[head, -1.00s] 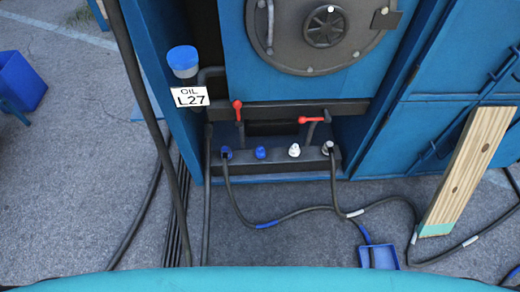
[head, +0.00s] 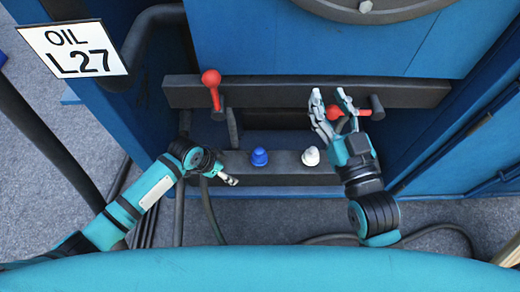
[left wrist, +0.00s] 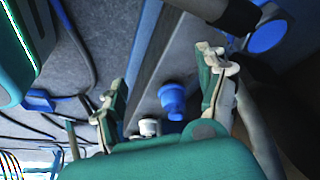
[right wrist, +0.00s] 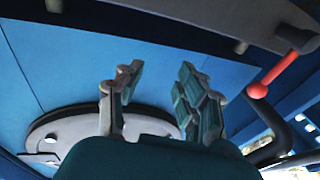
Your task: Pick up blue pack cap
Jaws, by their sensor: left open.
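The blue cap (head: 259,157) stands upright on the dark lower bar (head: 285,178), left of a white cap (head: 310,157). My left gripper (head: 228,180) is just left of the blue cap and a little nearer, apart from it. In the left wrist view, the blue cap (left wrist: 172,100) shows beyond and between the two spread fingers (left wrist: 163,92), and the gripper is empty. My right gripper (head: 330,103) is above and right of the white cap, in front of the right red-handled valve. In the right wrist view its fingers (right wrist: 157,90) are apart with nothing between them.
A red valve handle (head: 211,90) rises from the dark upper bar (head: 270,93); another red handle (head: 345,124) is partly hidden by my right gripper. Dark cables (head: 212,210) hang below the bar. An OIL L27 sign (head: 75,50) is at upper left.

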